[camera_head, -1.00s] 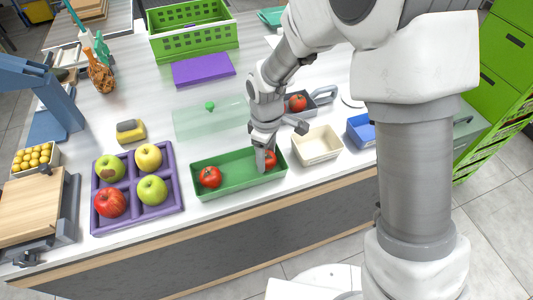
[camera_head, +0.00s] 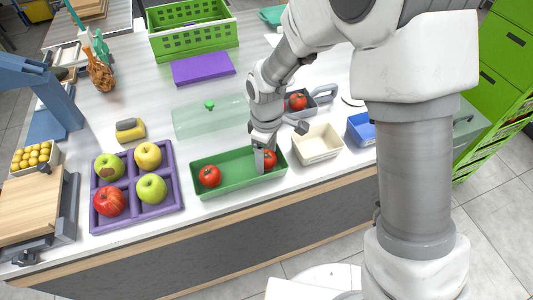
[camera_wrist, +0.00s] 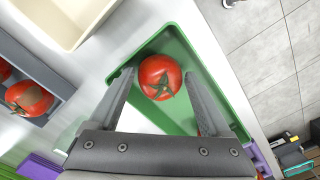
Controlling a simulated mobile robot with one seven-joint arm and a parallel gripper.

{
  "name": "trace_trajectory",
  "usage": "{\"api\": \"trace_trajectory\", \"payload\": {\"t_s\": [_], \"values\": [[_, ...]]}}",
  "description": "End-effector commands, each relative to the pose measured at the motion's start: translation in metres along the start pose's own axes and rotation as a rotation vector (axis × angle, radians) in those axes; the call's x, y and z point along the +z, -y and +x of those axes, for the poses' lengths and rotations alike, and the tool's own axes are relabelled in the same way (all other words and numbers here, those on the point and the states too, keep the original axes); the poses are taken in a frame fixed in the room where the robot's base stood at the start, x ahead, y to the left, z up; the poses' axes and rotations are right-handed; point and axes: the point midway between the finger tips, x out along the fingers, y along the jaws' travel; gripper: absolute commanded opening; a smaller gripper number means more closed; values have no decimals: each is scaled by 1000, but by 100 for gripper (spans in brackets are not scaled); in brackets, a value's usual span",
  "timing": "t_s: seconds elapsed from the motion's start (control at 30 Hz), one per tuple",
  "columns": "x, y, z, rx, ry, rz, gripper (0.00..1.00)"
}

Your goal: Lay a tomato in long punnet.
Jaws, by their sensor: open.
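The long punnet is the green tray (camera_head: 232,188) near the counter's front edge; its wall also shows in the wrist view (camera_wrist: 218,80). One tomato (camera_head: 209,176) lies in its left part. Another tomato (camera_head: 269,160) lies in its right end, and in the wrist view this tomato (camera_wrist: 160,77) sits between and just beyond my fingertips. My gripper (camera_head: 264,158) is open, pointing down into the punnet's right end. A further tomato (camera_head: 298,102) lies in a dark grey pan (camera_head: 311,110) behind; the wrist view shows two tomatoes there, one cut by the edge.
A cream tray (camera_head: 318,157) stands right of the punnet, with a blue container (camera_head: 362,130) beyond it. A purple divided tray (camera_head: 176,207) of apples is on the left. A clear lid with a green knob (camera_head: 210,106) lies behind the punnet. A green crate (camera_head: 193,45) stands farther back.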

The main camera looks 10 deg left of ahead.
Motion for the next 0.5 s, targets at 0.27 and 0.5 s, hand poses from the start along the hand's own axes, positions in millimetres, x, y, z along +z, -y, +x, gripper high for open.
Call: {"api": "trace_trajectory", "payload": {"t_s": [0.27,0.5], "values": [[0,0,-2,0,0,0,82],[0,0,-15,1,-1,0,82]]}}
